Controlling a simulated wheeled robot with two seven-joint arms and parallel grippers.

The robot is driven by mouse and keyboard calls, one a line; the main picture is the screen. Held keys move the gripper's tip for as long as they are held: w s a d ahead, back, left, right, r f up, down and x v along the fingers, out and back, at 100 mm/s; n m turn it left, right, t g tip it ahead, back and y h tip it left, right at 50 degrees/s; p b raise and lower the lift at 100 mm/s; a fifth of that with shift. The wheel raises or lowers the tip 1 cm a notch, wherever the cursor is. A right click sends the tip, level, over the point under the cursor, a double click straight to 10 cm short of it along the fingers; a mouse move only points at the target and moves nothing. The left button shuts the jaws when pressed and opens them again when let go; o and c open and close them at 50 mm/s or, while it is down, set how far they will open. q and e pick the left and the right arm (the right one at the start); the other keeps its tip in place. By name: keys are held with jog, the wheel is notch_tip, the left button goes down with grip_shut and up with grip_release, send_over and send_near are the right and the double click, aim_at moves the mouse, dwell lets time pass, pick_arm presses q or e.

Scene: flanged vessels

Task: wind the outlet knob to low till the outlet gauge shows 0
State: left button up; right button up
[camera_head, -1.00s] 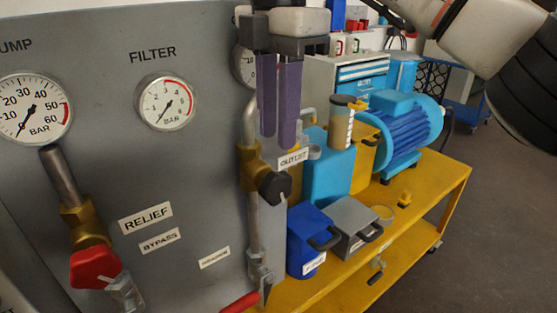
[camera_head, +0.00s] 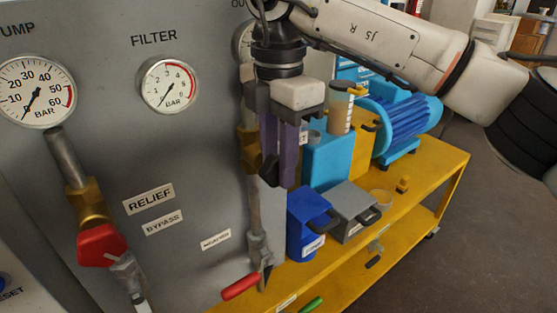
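The black outlet knob (camera_head: 270,170) sits on a brass valve on the pipe at the panel's right edge, partly covered by my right gripper. My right gripper (camera_head: 280,183) points down, its two purple fingers at the knob with a narrow gap between them. It looks open; contact with the knob cannot be told. The outlet gauge (camera_head: 239,42) is mostly hidden behind my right wrist, and its needle is not visible. The outlet label is nearly all covered. My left gripper is not in view.
The grey panel carries the pump gauge (camera_head: 36,92), filter gauge (camera_head: 168,85) and red relief knob (camera_head: 101,245). A red-handled lever (camera_head: 241,286) sticks out below the outlet pipe. A yellow cart (camera_head: 425,187) with blue containers and a blue motor (camera_head: 405,125) stands right of the panel.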

jog(key=c, duration=0.6)
grip_shut()
jog(key=h+b, duration=0.1)
jog(key=t+h+b, duration=0.2)
jog(key=shift+s+a+f, duration=0.1)
jog(key=shift+s+a, duration=0.05)
jog(key=shift+a, duration=0.1)
jog(key=shift+s+a+t+h+b, duration=0.1)
jog(key=shift+t+h+b, duration=1)
jog(key=shift+h+b, duration=0.3)
jog(key=o, duration=0.6)
grip_release()
